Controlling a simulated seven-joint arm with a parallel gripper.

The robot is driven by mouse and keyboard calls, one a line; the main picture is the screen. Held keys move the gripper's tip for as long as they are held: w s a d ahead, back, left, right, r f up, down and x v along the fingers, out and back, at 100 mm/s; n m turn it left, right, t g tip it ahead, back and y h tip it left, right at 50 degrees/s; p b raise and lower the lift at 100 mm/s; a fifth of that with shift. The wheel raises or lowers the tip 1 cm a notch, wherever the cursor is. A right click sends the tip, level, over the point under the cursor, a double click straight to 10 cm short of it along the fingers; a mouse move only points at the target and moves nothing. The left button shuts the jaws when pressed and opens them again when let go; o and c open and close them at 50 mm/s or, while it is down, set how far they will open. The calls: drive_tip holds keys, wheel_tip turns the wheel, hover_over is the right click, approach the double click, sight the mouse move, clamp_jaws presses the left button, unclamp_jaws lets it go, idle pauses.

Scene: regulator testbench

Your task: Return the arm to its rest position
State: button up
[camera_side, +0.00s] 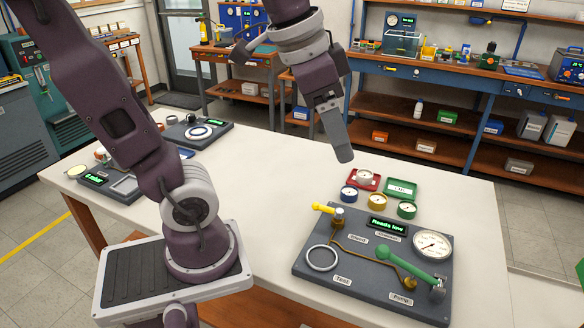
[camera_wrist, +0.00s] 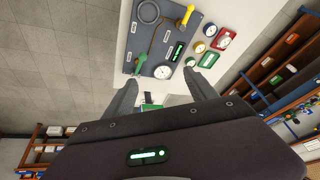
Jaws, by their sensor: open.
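My gripper (camera_side: 343,156) is raised above the white table, behind the test board in the side view, and touches nothing there. In the wrist view its two fingers (camera_wrist: 160,77) stand wide apart with nothing between them. The grey test board (camera_side: 335,285) lies on the table with a green lever, a yellow-handled valve, a brass pipe, an empty ring and a white gauge. Its display (camera_side: 385,228) reads "Reads low". The board also shows at the top of the wrist view (camera_wrist: 150,45).
Small blue, yellow and green gauges (camera_side: 377,200) stand behind the board, beside a red tray (camera_side: 371,184) and a green tray (camera_side: 402,195). Another device (camera_side: 197,132) sits at the table's back left. Wooden shelves (camera_side: 440,110) line the back. The middle of the table (camera_side: 275,180) is clear.

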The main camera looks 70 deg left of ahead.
drive_tip(key=s+d+f+n+t, duration=0.1)
drive_tip(key=s+f, duration=0.3)
drive_tip(key=s, duration=0.4)
drive_tip(key=shift+d+f+n, duration=0.15)
drive_tip(key=shift+d+n, duration=0.45)
drive_tip(key=shift+n, duration=0.3)
